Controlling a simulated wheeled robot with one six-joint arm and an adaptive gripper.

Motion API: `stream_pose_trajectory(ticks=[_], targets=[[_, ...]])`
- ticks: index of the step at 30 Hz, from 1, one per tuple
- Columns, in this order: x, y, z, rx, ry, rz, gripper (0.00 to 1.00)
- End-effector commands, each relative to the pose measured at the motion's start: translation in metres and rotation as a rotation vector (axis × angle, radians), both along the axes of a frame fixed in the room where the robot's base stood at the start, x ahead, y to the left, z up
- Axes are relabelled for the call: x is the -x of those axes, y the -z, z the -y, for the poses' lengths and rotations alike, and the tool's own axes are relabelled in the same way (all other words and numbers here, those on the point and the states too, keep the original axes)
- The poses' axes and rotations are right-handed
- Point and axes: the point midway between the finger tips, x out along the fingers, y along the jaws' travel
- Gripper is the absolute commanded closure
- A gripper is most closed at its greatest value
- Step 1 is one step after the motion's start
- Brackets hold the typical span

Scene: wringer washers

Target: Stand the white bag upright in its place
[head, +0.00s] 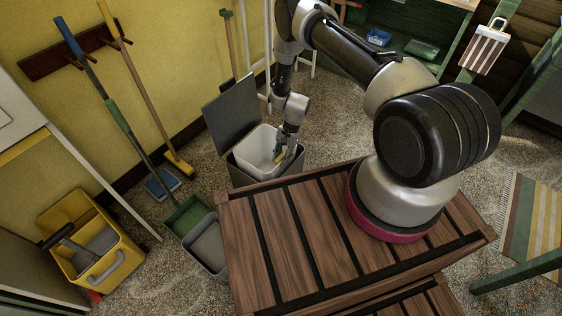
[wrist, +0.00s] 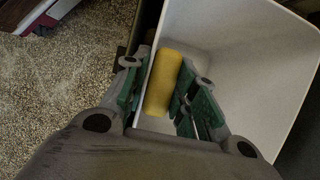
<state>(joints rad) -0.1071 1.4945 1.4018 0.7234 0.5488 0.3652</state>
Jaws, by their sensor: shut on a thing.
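The white bag (head: 258,148) looks like a stiff, open-topped white liner. It stands inside a dark grey bin (head: 270,182) beyond the slatted wooden top; it also shows in the wrist view (wrist: 235,65), open and empty-looking. A yellow cylindrical grip (wrist: 163,80) lies along the inside of its near-left rim. My gripper (head: 285,158) is at the bin, and in the wrist view its green-padded fingers (wrist: 160,95) are shut on the yellow grip, one finger outside the rim and one inside. The bag's bottom is hidden; I cannot tell whether it is raised.
The bin's grey lid (head: 232,108) stands open behind it. A yellow mop bucket (head: 122,262) stands farther left. A broom (head: 150,95) leans on the yellow wall.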

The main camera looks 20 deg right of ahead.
Motion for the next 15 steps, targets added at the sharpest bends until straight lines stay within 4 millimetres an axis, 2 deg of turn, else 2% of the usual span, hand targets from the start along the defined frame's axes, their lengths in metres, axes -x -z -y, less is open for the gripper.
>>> stream_pose_trajectory(ticks=[1,4,15], targets=[[0.001,0.010,0.000,0.000,0.000,-0.001,1.00],[0.000,0.021,0.000,0.000,0.000,0.000,1.00],[0.000,0.025,0.000,0.000,0.000,0.000,1.00]])
